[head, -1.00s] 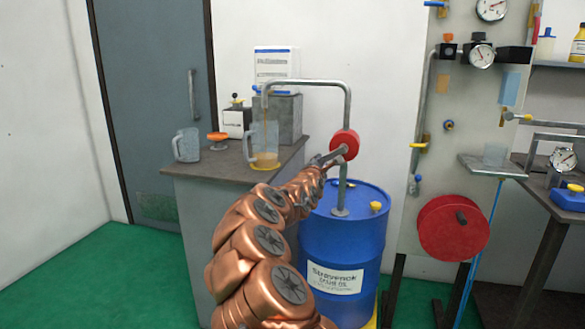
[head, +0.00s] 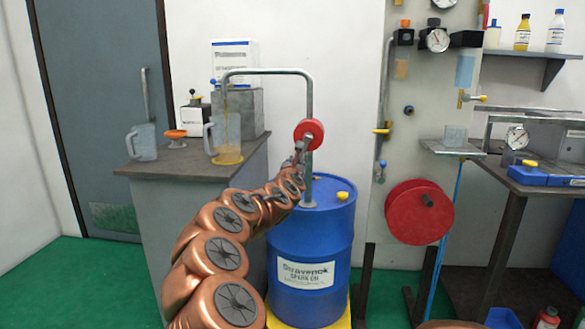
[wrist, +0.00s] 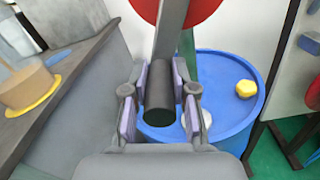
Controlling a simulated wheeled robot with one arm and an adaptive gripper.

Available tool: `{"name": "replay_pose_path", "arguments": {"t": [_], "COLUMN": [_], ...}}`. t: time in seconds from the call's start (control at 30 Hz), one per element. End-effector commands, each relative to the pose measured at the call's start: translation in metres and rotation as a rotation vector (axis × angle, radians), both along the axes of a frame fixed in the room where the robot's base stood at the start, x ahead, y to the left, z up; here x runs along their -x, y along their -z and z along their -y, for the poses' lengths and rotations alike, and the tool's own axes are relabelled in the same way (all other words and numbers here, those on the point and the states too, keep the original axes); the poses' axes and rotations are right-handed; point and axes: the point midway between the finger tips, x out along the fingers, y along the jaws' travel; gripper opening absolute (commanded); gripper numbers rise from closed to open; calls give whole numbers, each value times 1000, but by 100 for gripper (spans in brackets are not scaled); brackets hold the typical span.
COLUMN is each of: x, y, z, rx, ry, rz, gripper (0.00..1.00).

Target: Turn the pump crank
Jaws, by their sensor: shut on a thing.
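The pump has a red round body (head: 309,133) on a grey pipe that rises from the blue drum (head: 310,245). Its crank arm hangs below the red body, and the dark round crank handle (wrist: 160,92) points toward the wrist camera. My gripper (wrist: 160,108) is shut on this handle, one finger on each side. In the head view my gripper (head: 302,152) is small and partly hidden by my copper arm. The pump's spout pipe (head: 265,71) bends over a clear jug (head: 224,133). Amber liquid lies in the jug's bottom, and an amber stream shows under the spout.
The jug stands on a grey-brown bench (head: 150,168) beside a second, empty-looking jug (head: 142,143) and an orange dish (head: 175,137). Right of the drum stand a panel with a red wheel (head: 419,212) and a dark table (head: 520,180). Green floor shows at left.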

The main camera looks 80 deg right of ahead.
Motion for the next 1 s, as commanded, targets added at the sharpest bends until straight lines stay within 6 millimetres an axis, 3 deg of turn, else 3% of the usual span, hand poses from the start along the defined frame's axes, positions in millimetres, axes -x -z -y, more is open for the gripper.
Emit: {"name": "replay_pose_path", "arguments": {"t": [0.03, 0.57, 0.6, 0.83, 1.0], "x": [3, 16, 16, 15, 15], "y": [8, 12, 12, 9, 7], "z": [0, 2, 2, 1, 1], "rx": [-8, -16, -16, -12, -10], "ry": [2, 17, 17, 16, 14], "rz": [-16, -42, -41, -39, -38], "gripper": [0, 0, 27, 51, 52]}}
